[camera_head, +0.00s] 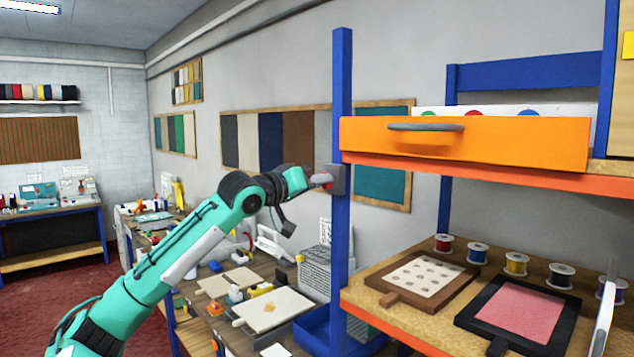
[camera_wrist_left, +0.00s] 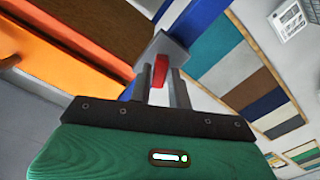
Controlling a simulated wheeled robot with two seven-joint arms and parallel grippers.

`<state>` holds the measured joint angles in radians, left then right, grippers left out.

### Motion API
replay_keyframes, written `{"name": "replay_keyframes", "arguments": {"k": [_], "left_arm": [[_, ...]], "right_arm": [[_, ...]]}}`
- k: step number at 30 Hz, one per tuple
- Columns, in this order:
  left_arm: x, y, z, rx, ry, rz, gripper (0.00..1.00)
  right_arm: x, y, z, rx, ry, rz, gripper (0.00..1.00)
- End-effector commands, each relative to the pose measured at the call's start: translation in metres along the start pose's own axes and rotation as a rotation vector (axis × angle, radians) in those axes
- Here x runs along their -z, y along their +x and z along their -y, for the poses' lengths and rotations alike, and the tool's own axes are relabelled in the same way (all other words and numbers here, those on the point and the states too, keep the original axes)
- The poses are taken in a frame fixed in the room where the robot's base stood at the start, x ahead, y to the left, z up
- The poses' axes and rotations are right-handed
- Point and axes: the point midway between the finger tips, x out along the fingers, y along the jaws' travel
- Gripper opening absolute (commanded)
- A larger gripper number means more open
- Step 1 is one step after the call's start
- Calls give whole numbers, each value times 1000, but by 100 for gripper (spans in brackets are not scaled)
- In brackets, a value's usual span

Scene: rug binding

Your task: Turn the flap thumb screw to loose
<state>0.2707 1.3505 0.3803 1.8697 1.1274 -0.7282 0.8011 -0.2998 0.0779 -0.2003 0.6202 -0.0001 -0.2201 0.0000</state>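A small red thumb screw (camera_wrist_left: 160,72) stands out from a grey square plate on the blue post of the shelf rack. The plate (camera_head: 338,180) shows beside my left gripper in the head view. My left gripper (camera_head: 318,181) reaches the post from the left. In the left wrist view its two fingers (camera_wrist_left: 162,88) stand close on either side of the red screw, with little or no gap, and appear shut on it. The screw looks edge-on between the fingers. I see no setting mark. My right gripper is in neither view.
An orange drawer (camera_head: 465,141) with a grey handle sits just right of the blue post (camera_head: 342,90). Below it, a wooden shelf (camera_head: 392,318) holds framed samples and several thread spools. A cluttered workbench (camera_head: 205,318) stands behind and below my left arm.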

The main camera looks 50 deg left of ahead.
Motion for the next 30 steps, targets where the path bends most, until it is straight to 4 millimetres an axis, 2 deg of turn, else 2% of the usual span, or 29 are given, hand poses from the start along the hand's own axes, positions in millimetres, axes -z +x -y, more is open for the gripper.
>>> {"name": "replay_keyframes", "arguments": {"k": [1,3,8,16,26,27,29,30], "left_arm": [[0,0,0,0,0,0,9],[0,0,0,0,0,0,0],[0,0,0,0,11,-1,0],[0,0,0,-1,149,-2,0],[0,0,0,0,164,0,0],[0,0,0,0,164,0,22],[0,0,0,0,164,0,34],[0,0,0,0,164,0,36]], "right_arm": [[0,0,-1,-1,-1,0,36],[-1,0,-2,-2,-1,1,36],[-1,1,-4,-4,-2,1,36],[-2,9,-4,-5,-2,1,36],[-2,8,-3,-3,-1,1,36],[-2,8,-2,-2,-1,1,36],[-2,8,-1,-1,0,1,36],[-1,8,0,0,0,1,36]]}}
